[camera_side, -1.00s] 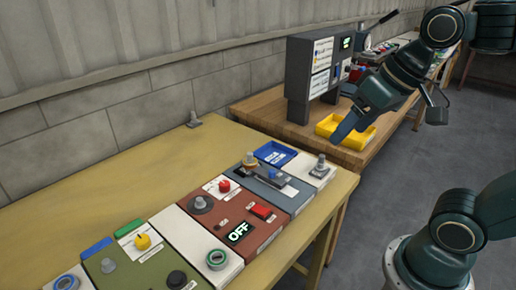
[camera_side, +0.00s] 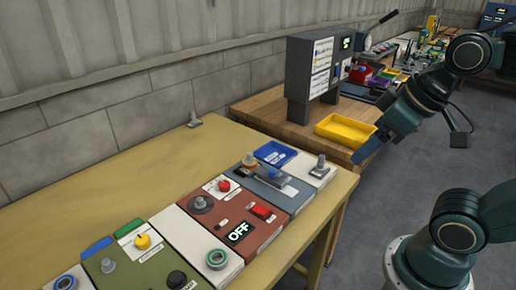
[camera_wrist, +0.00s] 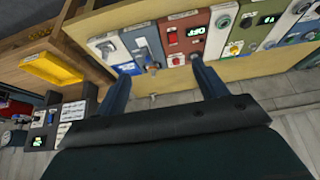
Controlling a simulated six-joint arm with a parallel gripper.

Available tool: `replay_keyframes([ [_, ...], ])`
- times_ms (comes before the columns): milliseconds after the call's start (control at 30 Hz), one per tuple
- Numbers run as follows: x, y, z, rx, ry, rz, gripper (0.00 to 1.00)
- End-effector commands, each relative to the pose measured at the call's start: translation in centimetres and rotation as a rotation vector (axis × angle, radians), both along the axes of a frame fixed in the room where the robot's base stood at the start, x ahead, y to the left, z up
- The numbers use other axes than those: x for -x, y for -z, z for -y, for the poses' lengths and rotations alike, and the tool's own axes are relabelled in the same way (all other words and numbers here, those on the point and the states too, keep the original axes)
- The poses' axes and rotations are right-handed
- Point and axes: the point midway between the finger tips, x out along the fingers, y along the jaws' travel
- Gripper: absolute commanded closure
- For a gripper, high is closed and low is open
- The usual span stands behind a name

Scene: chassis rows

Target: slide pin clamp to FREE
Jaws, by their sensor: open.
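The blue-grey panel (camera_side: 262,187) sits in the row of panels on the near table, between the red-brown panel and the blue tray. A long metal slide mechanism with a blue part (camera_side: 273,173) lies across it and looks like the pin clamp. In the wrist view the blue-grey panel (camera_wrist: 153,37) shows ahead of my gripper (camera_wrist: 161,68). My gripper is open and empty. In the side view my gripper (camera_side: 364,154) hangs right of the panels, clear of them.
The red-brown panel (camera_side: 215,210) shows OFF. A blue tray (camera_side: 276,154) and a white panel with a metal post (camera_side: 318,168) are beside the clamp panel. A yellow tray (camera_side: 345,130) and a grey cabinet (camera_side: 318,65) stand on the bench behind. The table's left part is mostly clear.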

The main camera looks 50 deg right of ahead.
Motion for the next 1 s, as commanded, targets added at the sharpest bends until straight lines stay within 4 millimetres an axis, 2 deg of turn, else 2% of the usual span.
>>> replay_keyframes([
  [467,0.0,0.0,0.0,0.0,0.0,0.0,0.29],
  [600,-0.1,-0.1,0.0,-0.001,0.003,-0.002,0.56],
  [767,-0.9,-0.4,0.1,-0.008,0.022,-0.016,0.57],
  [1000,-3.8,-1.2,0.5,-0.036,0.097,-0.07,0.57],
])
